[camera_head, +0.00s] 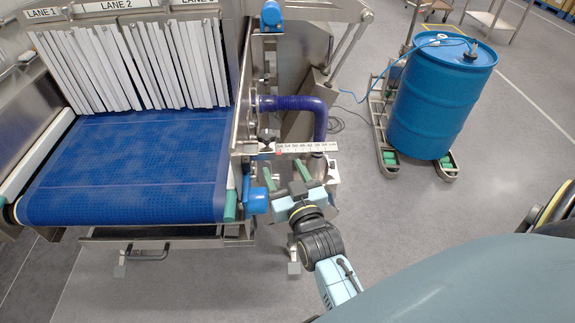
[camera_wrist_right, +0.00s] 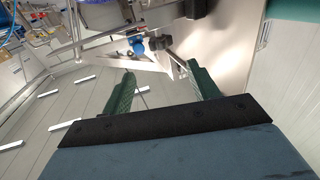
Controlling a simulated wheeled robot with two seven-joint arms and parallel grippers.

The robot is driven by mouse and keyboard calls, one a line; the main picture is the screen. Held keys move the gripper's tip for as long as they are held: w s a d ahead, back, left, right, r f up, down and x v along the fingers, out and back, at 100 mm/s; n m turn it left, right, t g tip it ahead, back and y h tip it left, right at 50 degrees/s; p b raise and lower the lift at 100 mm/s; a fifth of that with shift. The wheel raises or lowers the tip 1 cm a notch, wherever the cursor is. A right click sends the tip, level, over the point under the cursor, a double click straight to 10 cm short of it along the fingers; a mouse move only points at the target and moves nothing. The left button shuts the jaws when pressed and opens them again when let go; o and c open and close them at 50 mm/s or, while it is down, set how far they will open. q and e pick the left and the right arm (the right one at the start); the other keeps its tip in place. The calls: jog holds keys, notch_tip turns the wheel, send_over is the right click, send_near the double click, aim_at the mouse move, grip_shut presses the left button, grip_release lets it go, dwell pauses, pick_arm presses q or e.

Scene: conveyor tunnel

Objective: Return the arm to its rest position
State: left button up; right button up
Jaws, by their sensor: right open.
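My right gripper (camera_head: 286,175) is in the middle of the head view, beside the right side of the conveyor machine. Its two green fingers are apart, with nothing seen between them. The open fingers also show in the right wrist view (camera_wrist_right: 160,78), pointing toward metal machine parts and a blue fitting (camera_wrist_right: 138,47). In the head view the fingertips are close to a white scale strip (camera_head: 310,148) and a bent purple hose (camera_head: 300,104). I cannot tell whether they touch anything. My left gripper is not in view.
The conveyor's blue belt (camera_head: 130,165) is empty, with white strip curtains (camera_head: 140,62) at its back. A blue drum (camera_head: 440,100) stands on a wheeled dolly (camera_head: 385,140) at the right. Grey floor (camera_head: 400,215) lies clear between the machine and the drum.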

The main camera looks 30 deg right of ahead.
jog(key=s+a+f+n+g+y, duration=0.15)
jog(key=s+f+g, duration=0.25)
jog(key=s+g, duration=0.5)
jog(key=s+a+f+n+g+y, duration=0.1)
jog(key=s+f+n+g+y, duration=0.3)
jog(key=s, duration=0.8)
notch_tip(320, 180, down, 30)
jog(key=s+g+h+b, duration=0.2)
jog(key=b, duration=0.5)
pick_arm(q)
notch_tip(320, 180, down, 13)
jog(key=b, duration=0.6)
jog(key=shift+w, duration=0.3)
pick_arm(e)
jog(key=s+d+f, duration=0.1)
jog(key=s+f, duration=0.7)
jog(key=f, duration=0.3)
jog(key=s+d+f+g, duration=0.1)
jog(key=s+f, duration=0.7)
jog(key=f, duration=0.3)
jog(key=shift+d+m+g, duration=0.25)
jog(key=shift+m+g, duration=0.05)
jog(key=shift+m, duration=0.05)
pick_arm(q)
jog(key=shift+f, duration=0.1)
